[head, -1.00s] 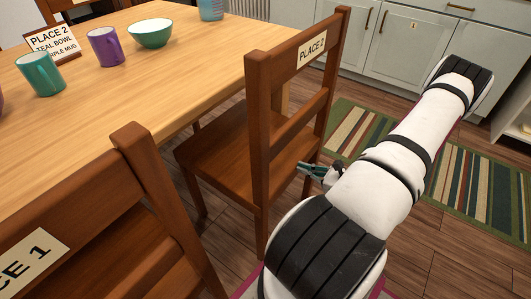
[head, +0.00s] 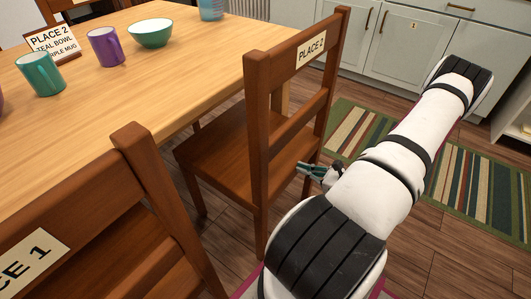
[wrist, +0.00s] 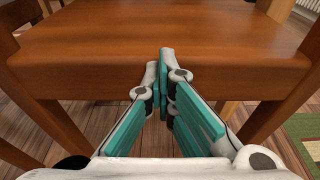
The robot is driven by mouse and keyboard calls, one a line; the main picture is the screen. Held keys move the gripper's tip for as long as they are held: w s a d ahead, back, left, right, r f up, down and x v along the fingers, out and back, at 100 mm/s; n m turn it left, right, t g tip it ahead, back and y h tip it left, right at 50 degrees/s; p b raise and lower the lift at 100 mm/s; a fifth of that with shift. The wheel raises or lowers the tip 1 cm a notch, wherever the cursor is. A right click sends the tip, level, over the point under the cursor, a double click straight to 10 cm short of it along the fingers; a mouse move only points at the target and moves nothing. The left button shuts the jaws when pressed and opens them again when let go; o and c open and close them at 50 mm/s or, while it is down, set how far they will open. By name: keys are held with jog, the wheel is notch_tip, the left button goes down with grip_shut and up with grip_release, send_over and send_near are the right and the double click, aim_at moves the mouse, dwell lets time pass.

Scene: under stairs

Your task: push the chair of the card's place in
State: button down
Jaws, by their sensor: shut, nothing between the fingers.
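The card (head: 53,42) on the table reads PLACE 2, TEAL BOWL and a partly hidden line ending in RPLE MUG. My gripper (head: 308,169) is at the chair's back side, below the lower back rail. In the wrist view my gripper (wrist: 158,62) is shut and empty, its teal fingers pointing at the near edge of the chair seat (wrist: 215,48). I cannot tell whether the fingertips touch it.
The chair labelled PLACE 1 (head: 100,215) stands at the near left. The wooden table (head: 110,95) holds a teal mug (head: 40,74), a purple mug (head: 104,47), a teal bowl (head: 150,34) and a blue cup (head: 211,9). A striped rug (head: 465,190) and cabinets (head: 400,45) lie behind my arm.

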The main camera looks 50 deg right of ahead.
jog(key=shift+w+a, duration=0.15)
jog(key=shift+w, duration=0.1)
jog(key=shift+f+b+x, duration=0.25)
jog(key=shift+b+x, duration=0.3)
jog(key=shift+x, duration=2.25)
jog(key=shift+f+b+x, duration=0.2)
jog(key=shift+b+x, duration=0.3)
jog(key=shift+x, duration=2.3)
jog(key=shift+f+v, duration=0.25)
jog(key=shift+v, duration=1)
jog(key=shift+f+v, duration=0.2)
jog(key=shift+v, duration=1.05)
jog(key=shift+f+v, duration=0.25)
jog(key=shift+v, duration=1)
jog(key=f+v, duration=0.2)
jog(key=v, duration=0.8)
jog(key=shift+s+r, duration=0.1)
